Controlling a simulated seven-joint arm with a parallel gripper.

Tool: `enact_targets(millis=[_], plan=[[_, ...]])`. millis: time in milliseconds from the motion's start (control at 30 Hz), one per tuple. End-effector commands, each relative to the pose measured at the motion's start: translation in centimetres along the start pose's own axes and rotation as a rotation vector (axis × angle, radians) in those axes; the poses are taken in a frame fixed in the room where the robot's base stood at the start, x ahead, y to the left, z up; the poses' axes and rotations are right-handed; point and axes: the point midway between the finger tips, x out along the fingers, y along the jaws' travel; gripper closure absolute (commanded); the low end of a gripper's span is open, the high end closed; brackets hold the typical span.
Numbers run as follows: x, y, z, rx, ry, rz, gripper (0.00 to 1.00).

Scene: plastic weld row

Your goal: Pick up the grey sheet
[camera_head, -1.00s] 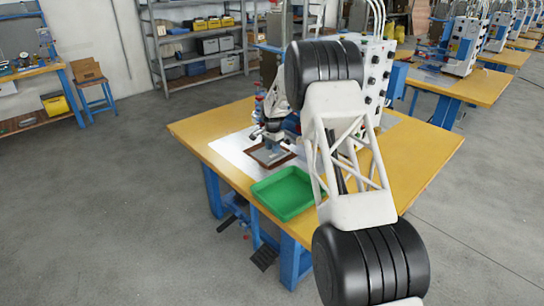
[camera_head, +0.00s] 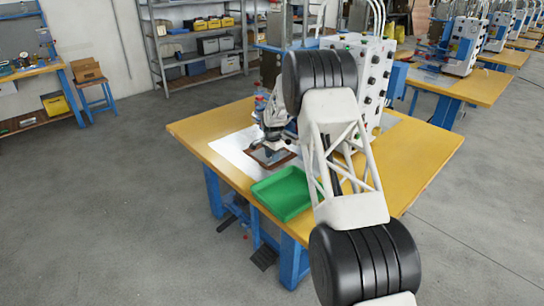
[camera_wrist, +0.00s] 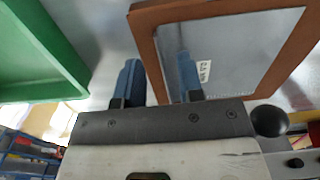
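The grey sheet (camera_wrist: 215,60) lies inside a brown frame (camera_wrist: 146,40) on the work table, with a small printed label on its face. In the head view the sheet (camera_head: 270,156) shows small, partly covered by my gripper. My gripper (camera_wrist: 158,62) is open, its two blue fingers apart with nothing clearly held between them. In the wrist view the left finger is outside the frame's left edge and the right finger overlaps the sheet. I cannot tell whether either finger touches anything.
A green tray (camera_head: 283,194) stands at the table's front edge, close beside the frame; it also shows in the wrist view (camera_wrist: 40,60). A machine with a white control box (camera_head: 372,75) stands behind on the yellow table (camera_head: 425,155). The table's right part is clear.

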Motion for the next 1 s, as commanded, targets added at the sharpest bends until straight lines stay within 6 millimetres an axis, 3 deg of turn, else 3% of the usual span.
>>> enact_targets(millis=[300,867,1000], plan=[[2.4,0.0,0.0,0.000,0.000,0.000,0.65],[2.4,0.0,0.0,0.000,0.000,0.000,0.65],[2.4,0.0,0.0,0.000,0.000,0.000,0.87]])
